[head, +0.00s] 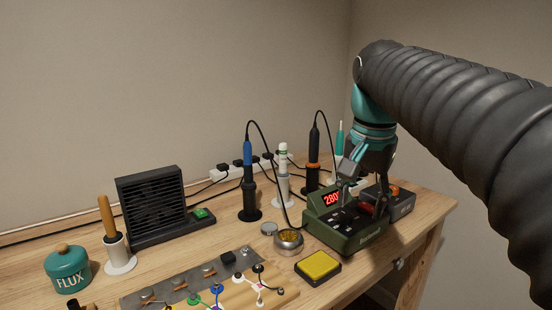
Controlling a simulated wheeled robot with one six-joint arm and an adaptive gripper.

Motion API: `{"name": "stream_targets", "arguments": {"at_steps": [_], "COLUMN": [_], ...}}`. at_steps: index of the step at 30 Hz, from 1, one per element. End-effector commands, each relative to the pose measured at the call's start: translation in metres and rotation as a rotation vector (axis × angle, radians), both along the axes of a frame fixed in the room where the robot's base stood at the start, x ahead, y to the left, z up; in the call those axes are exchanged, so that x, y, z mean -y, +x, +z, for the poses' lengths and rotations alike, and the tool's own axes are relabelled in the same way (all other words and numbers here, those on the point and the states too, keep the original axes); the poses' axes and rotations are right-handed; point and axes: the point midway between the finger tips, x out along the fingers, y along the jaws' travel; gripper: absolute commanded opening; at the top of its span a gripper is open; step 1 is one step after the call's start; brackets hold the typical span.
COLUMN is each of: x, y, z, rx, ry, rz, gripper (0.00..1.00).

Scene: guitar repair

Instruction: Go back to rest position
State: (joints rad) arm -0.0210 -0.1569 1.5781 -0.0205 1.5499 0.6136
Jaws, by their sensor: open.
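My gripper (363,182) hangs down from my arm at the right, above the back part of the green soldering station (345,236). Its fingers are apart and I see nothing held between them. The fingertips overlap the station and the grey box behind it in the picture, so I cannot tell whether they touch anything. The station's red display (332,198) is lit and reads about 280, its right end partly hidden.
A grey box (402,203) stands right of the station. Soldering tools in stands, a brass-wool cup (288,241), a yellow sponge (318,265), a black fan (152,205) and a flux jar (67,268) crowd the wooden bench (185,262). Space above the bench at left is clear.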

Motion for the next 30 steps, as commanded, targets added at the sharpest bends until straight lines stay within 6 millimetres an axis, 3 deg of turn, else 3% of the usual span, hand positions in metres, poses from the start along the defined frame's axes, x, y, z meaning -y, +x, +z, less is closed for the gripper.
{"name": "stream_targets", "arguments": {"at_steps": [1,8,12,18,24,30], "x": [0.001,0.002,0.002,0.002,0.004,0.004], "y": [-0.015,-0.069,-0.102,-0.137,-0.15,-0.151], "z": [-0.01,-0.067,-0.11,-0.163,-0.187,-0.189], "rx": [0.023,0.137,0.203,0.276,0.307,0.307], "ry": [-0.006,-0.052,-0.093,-0.149,-0.178,-0.179], "rz": [0.043,0.252,0.374,0.509,0.564,0.569], "gripper": [0.55,0.55,0.55,0.55,0.55,0.55]}}
